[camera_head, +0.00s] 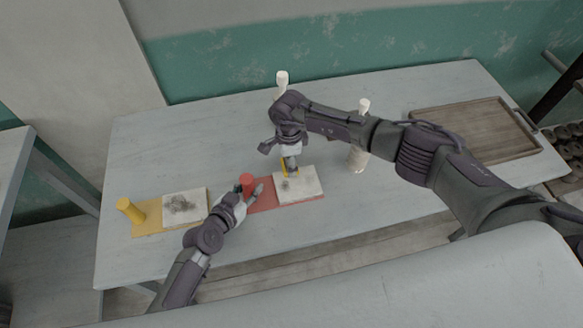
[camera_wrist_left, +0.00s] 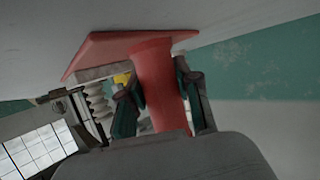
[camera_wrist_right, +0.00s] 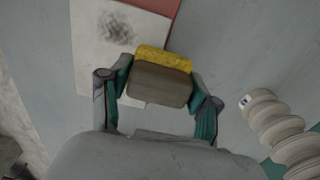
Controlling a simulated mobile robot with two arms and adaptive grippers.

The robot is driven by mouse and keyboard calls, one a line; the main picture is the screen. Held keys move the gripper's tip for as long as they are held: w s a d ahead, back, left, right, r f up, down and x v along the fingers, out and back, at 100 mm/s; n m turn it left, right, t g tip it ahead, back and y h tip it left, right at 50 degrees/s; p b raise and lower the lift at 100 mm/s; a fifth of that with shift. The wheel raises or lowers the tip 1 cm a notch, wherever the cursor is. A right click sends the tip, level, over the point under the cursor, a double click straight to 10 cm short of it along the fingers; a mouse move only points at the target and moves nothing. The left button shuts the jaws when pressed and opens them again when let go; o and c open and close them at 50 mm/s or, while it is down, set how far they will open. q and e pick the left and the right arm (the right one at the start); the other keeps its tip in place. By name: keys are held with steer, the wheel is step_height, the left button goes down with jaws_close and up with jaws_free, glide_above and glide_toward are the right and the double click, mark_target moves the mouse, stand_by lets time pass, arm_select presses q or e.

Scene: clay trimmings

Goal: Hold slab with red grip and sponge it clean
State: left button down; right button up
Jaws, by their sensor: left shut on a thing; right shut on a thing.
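A pale slab (camera_head: 306,183) with a dark grey smudge lies on a red board (camera_head: 262,204) with an upright red grip (camera_head: 246,180). My left gripper (camera_head: 251,191) is shut on the red grip, which also shows between its fingers in the left wrist view (camera_wrist_left: 158,85). My right gripper (camera_wrist_right: 158,88) is shut on a sponge (camera_wrist_right: 160,85), yellow on one side and brown on the other. The sponge is at the slab's edge, beside the smudge; I cannot tell whether it touches the slab. My right arm partly hides it in the head view.
A second smudged slab (camera_head: 184,206) lies on a yellow board with a yellow grip (camera_head: 130,211) at the left. Pale ribbed upright pieces (camera_wrist_right: 273,122) stand behind and right of the sponge. A wooden tray (camera_head: 480,133) lies at the right. The table's back left is clear.

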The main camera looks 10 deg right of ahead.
mark_target(291, 200)
steer(key=shift+a, duration=0.9)
steer(key=shift+s+f, duration=0.1)
steer(key=shift+s, duration=4.85)
steer(key=shift+s+r, duration=0.15)
steer(key=shift+r, duration=0.05)
step_height(291, 200, up, 8)
